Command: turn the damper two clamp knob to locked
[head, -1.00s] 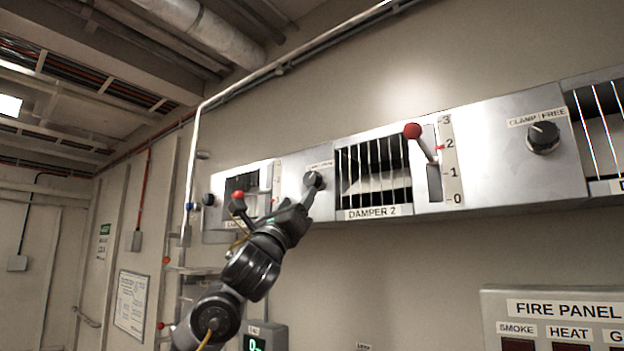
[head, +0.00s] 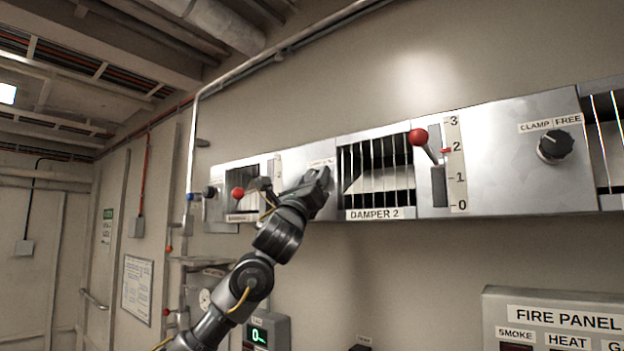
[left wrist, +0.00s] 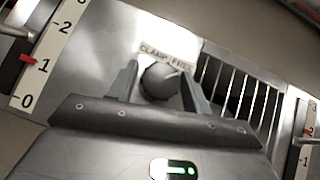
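A round dark clamp knob (left wrist: 158,82) sits under a CLAMP / FREE label (left wrist: 166,56) in the left wrist view. Its light mark seems to point right, toward FREE. This knob is left of the louvre marked DAMPER 2 (head: 375,213); in the head view my left gripper (head: 318,180) hides it. In the left wrist view my left gripper (left wrist: 162,86) is open, one finger on each side of the knob; whether either touches it I cannot tell. Another clamp knob (head: 555,146) is right of the damper two lever (head: 419,138) and scale. My right gripper is not in view.
The damper two red-balled lever stands near 2 on its scale (head: 456,165). Another red-balled lever (head: 238,193) is close left of my left arm. A fire panel (head: 560,312) is below right. The wall between is mostly bare.

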